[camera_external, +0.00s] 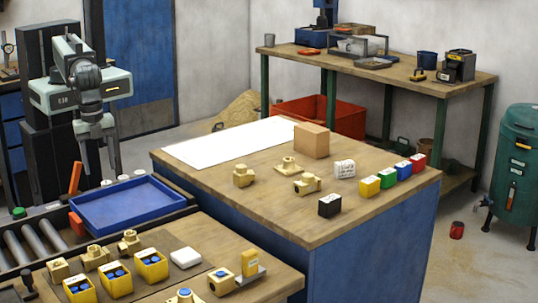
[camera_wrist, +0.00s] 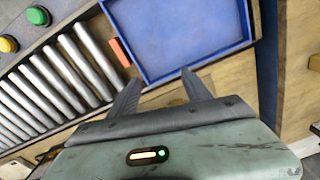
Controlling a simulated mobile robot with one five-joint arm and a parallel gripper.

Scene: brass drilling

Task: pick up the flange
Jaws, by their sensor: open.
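A brass piece with a flat square base and a short raised boss, which looks like the flange (camera_external: 288,167), lies on the wooden top of the blue bench in the external view. It sits between a blocky brass fitting (camera_external: 243,176) and a brass valve-like part (camera_external: 307,184). My gripper (camera_external: 100,158) hangs at the left, pointing down, well apart from these parts. In the wrist view my gripper (camera_wrist: 158,82) is open and empty, its two fingers spread near the edge of a blue tray (camera_wrist: 182,38). The flange is not seen in the wrist view.
The empty blue tray (camera_external: 128,203) lies beside the rollers (camera_external: 38,238). A cardboard box (camera_external: 312,140), a white sheet (camera_external: 225,142) and small colored boxes (camera_external: 387,178) share the flange's bench. The nearer bench holds more brass parts (camera_external: 95,257) and yellow bins (camera_external: 115,279).

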